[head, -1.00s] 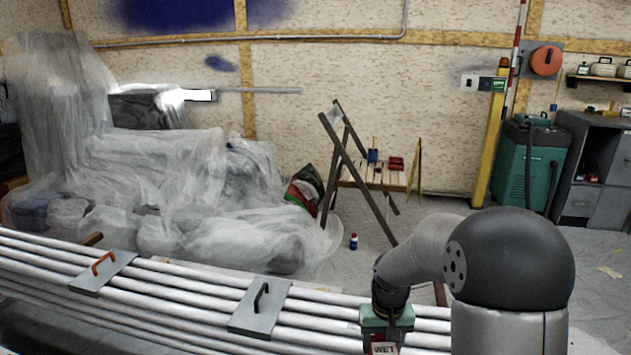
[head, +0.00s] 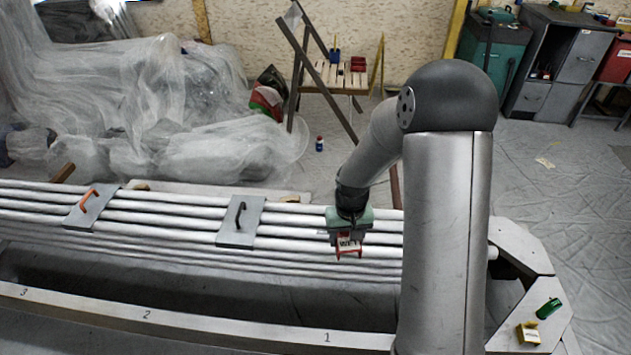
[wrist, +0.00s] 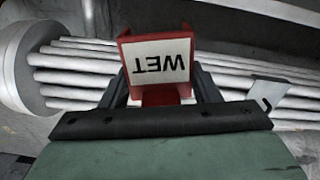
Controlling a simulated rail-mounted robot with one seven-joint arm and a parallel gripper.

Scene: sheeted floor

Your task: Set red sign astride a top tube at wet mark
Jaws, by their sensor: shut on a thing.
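The red sign (head: 348,253) has a white face reading WET. My gripper (head: 348,234) is shut on its upper part. In the head view the sign overlaps the near tubes of the rack; I cannot tell whether it touches them. In the wrist view the sign (wrist: 161,62) sits between the two dark fingers (wrist: 163,92), its lettering upside down. The pale tubes (head: 290,218) run left to right in a bundle and also show behind the sign in the wrist view (wrist: 85,77). I cannot make out a wet mark on any tube.
Grey plates with an orange handle (head: 90,205) and a black handle (head: 241,226) lie across the tubes left of my gripper. A numbered rail (head: 190,322) runs in front. A green item (head: 548,308) and a yellow item (head: 528,333) lie at right. Wooden trestle legs (head: 318,85) stand behind.

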